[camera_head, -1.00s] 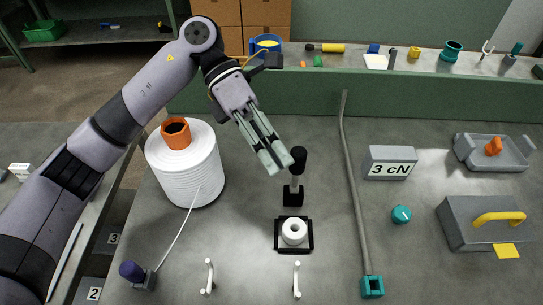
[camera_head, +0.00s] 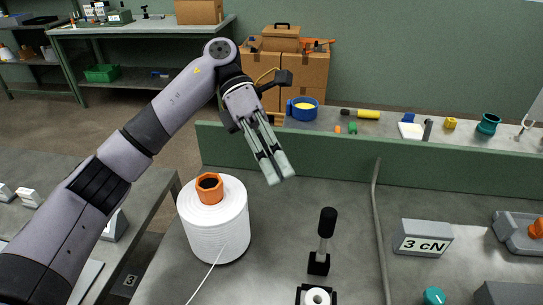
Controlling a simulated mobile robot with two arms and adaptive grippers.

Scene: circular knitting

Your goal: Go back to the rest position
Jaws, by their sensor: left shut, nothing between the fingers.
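My left gripper (camera_head: 273,178) is shut with nothing between its fingers. It hangs above the grey workbench, to the right of the white yarn cone (camera_head: 213,232), and its fingers point down and slightly right. The cone stands upright with an orange hexagonal piece (camera_head: 209,188) at its top, and a white yarn runs down from it. The black-handled lever (camera_head: 325,236) stands to the right of and below the gripper, apart from it. My right gripper is not in view.
A white ring (camera_head: 317,297) sits at the bottom edge. A grey rod (camera_head: 379,220), a grey "3 cN" block (camera_head: 423,238) and a teal knob (camera_head: 433,297) are to the right. A green ledge (camera_head: 330,157) crosses behind, with a blue-rimmed bowl (camera_head: 302,108) beyond it.

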